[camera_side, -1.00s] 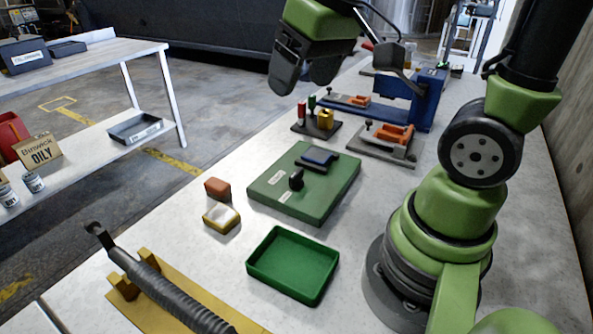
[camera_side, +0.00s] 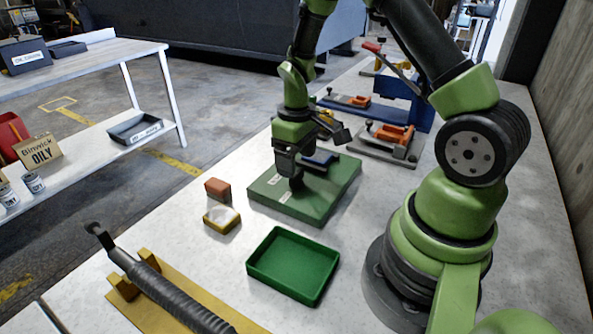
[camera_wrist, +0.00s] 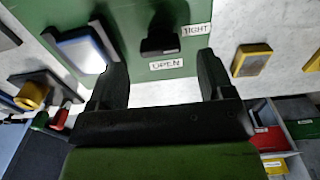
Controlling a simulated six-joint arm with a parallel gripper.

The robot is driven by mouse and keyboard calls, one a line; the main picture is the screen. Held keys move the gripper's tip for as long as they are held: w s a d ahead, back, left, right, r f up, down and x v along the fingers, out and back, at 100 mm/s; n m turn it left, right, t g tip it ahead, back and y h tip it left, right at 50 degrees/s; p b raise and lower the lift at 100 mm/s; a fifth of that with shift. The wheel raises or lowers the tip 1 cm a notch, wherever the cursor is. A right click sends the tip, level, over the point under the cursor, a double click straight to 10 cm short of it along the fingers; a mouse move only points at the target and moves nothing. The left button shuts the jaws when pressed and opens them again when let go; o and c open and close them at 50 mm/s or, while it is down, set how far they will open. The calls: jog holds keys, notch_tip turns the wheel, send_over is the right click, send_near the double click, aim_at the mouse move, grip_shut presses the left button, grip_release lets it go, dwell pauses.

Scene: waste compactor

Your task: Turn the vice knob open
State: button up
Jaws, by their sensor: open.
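The vice is a flat green block (camera_side: 336,195) on the bench, with a blue-edged piece (camera_side: 321,157) on top, which also shows in the wrist view (camera_wrist: 82,50). The dark vice knob (camera_wrist: 160,42) stands on the green face beside the labels TIGHT (camera_wrist: 196,29) and OPEN (camera_wrist: 167,65). My gripper (camera_side: 288,176) points down over the knob side of the block. In the wrist view its open fingers (camera_wrist: 161,78) lie to either side of the knob in the picture, with nothing held. Contact with the knob cannot be told. The gripper partly hides the knob in the side view.
A green tray (camera_side: 255,270) lies in front of the block. A red-brown block (camera_side: 217,188) and a yellow-edged block (camera_side: 221,219) lie to its left. Orange-topped fixtures (camera_side: 391,137) and a blue press (camera_side: 418,98) stand behind. Bare bench lies around the tray.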

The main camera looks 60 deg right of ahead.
aim_at(297, 172)
jog(key=shift+f, duration=1.9)
jog(key=c, duration=0.9)
